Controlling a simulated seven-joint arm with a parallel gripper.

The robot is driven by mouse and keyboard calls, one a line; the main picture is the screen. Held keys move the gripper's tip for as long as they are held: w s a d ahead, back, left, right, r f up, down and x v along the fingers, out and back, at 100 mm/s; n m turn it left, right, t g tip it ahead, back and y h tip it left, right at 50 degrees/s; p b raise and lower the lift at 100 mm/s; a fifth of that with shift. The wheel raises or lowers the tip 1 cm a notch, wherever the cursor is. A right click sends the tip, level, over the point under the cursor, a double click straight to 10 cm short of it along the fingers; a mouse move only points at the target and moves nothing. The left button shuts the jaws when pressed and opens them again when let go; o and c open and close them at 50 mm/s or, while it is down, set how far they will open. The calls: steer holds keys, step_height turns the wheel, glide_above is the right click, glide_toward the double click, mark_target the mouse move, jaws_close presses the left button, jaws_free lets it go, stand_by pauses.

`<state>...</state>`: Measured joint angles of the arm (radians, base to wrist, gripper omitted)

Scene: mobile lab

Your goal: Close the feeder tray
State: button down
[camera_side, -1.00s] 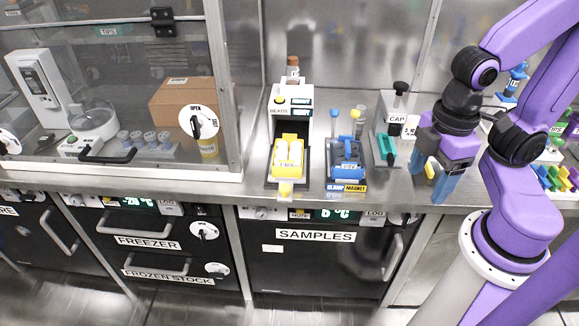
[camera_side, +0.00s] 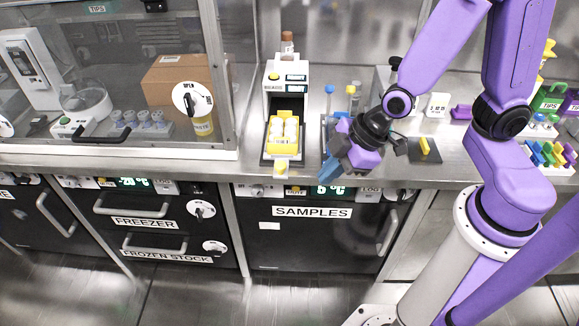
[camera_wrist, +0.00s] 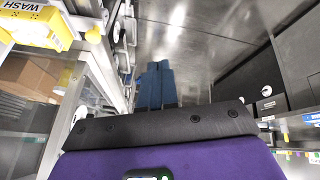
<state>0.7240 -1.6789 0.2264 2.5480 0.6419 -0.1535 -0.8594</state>
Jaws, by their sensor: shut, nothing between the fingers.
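The feeder (camera_side: 286,76) is a white unit with a yellow button and a dark opening, standing on the bench left of centre in the side view. Its yellow tray (camera_side: 269,139) sticks out of the front toward the bench edge, holding several white pieces. A pale yellow tab (camera_side: 282,166) shows at the tray's front. My gripper (camera_side: 330,172) is to the right of the tray, apart from it, near the bench's front edge. Its blue fingers are together and empty, as the wrist view (camera_wrist: 155,86) also shows.
A blue rack behind my gripper is mostly hidden. A glass-fronted enclosure (camera_side: 222,60) stands left of the feeder. A grey pad with a yellow piece (camera_side: 424,146) lies to the right. Bare bench (camera_side: 222,168) shows left of the tray.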

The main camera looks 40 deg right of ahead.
mark_target(291, 125)
steer(key=w+d+f+t+h, duration=0.1)
steer(key=w+f+t, duration=0.1)
steer(key=w+f, duration=0.8)
steer(key=shift+w+d+f+t, duration=0.3)
steer(key=shift+w+d+f, duration=0.05)
steer(key=shift+w, duration=1.5)
steer(key=w+d, duration=1.1)
steer(key=shift+w+d, duration=0.55)
steer(key=shift+d, duration=0.15)
steer(key=shift+w+d, duration=0.1)
